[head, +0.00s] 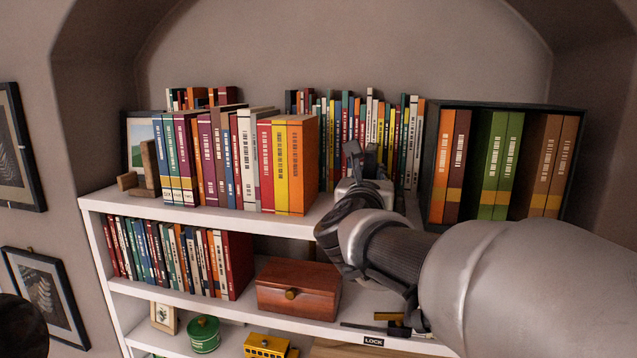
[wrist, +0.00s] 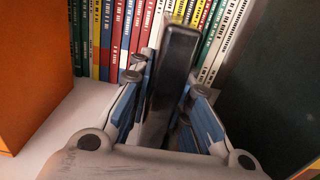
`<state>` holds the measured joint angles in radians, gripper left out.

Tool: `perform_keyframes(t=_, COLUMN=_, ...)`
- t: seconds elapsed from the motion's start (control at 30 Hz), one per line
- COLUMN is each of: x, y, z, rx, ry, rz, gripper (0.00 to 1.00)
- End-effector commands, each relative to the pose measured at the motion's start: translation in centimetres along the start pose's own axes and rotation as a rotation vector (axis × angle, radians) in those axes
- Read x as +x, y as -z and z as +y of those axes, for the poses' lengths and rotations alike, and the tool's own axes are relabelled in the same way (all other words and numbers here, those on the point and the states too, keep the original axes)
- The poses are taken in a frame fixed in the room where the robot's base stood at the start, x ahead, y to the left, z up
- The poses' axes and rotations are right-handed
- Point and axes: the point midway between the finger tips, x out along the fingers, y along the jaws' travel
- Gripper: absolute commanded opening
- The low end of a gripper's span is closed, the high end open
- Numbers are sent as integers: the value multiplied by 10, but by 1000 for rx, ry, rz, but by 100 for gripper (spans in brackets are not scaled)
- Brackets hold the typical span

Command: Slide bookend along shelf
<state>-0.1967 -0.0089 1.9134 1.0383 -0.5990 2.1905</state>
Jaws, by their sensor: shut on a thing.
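My gripper (head: 362,165) is at the upper shelf (head: 235,217), in the gap between the front row of books (head: 240,165) and the dark box of large binders (head: 432,165). In the wrist view its fingers (wrist: 165,100) are shut on a dark upright slab, which looks like a bookend (wrist: 178,45). The slab's base is hidden behind the gripper. In the head view the arm and fingers hide most of it. A wooden L-shaped bookend (head: 148,168) stands at the left end of the same shelf, beside the books.
A back row of thin books (head: 330,115) stands behind my gripper. An orange book (wrist: 30,80) is left of it in the wrist view, with bare shelf between. The lower shelf holds more books (head: 175,258) and a wooden box (head: 298,287).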

Motion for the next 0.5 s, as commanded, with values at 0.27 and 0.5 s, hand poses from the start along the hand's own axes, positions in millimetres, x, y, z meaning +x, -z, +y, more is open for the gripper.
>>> perform_keyframes(t=0.27, x=1, y=0, z=-3, rx=1, ry=-1, rz=1, gripper=0)
perform_keyframes(t=0.5, x=1, y=0, z=-2, rx=0, ry=0, rz=1, gripper=24)
